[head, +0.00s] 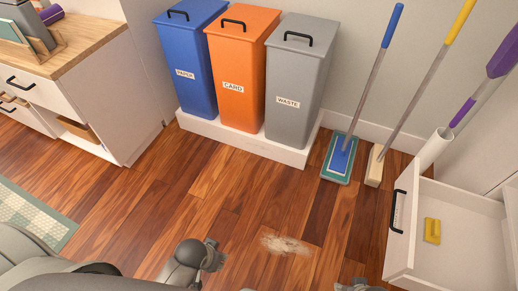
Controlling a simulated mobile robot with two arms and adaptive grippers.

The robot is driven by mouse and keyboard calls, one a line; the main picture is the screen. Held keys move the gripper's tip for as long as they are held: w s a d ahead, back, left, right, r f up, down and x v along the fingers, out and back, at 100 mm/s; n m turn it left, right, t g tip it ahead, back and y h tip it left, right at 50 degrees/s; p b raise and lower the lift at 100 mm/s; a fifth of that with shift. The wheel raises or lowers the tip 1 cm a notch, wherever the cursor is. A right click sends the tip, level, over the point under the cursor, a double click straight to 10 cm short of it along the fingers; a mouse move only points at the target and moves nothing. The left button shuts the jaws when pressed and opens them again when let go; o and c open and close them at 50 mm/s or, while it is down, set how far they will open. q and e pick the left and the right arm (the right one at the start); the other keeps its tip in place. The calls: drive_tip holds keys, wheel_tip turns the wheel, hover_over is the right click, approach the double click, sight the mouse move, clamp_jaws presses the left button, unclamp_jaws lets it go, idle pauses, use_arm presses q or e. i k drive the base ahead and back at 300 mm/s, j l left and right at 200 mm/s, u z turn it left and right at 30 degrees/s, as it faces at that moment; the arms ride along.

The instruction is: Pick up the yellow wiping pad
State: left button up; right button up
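The yellow wiping pad (432,231) lies inside an open white drawer (402,243) at the right of the head view. Nothing touches it and its top is in plain sight. My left gripper (212,256) is low in the middle of the view, over the wood floor and well to the left of the drawer. Its fingers are too small and dark to tell open from shut. My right gripper (360,286) shows only in part at the bottom edge, left of the drawer front. Its fingers cannot be made out.
Blue (190,60), orange (241,75) and grey (298,80) bins stand on a white plinth at the back. A blue mop (340,157) and a yellow-handled broom (376,165) lean on the wall. A pale dusty patch (285,244) marks the floor left of the drawer.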

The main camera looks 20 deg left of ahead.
sight(432, 233)
drive_tip(key=k+l+z, duration=0.15)
drive_tip(key=z, duration=1.1)
drive_tip(key=i+j, duration=0.4)
drive_tip(key=j, duration=0.25)
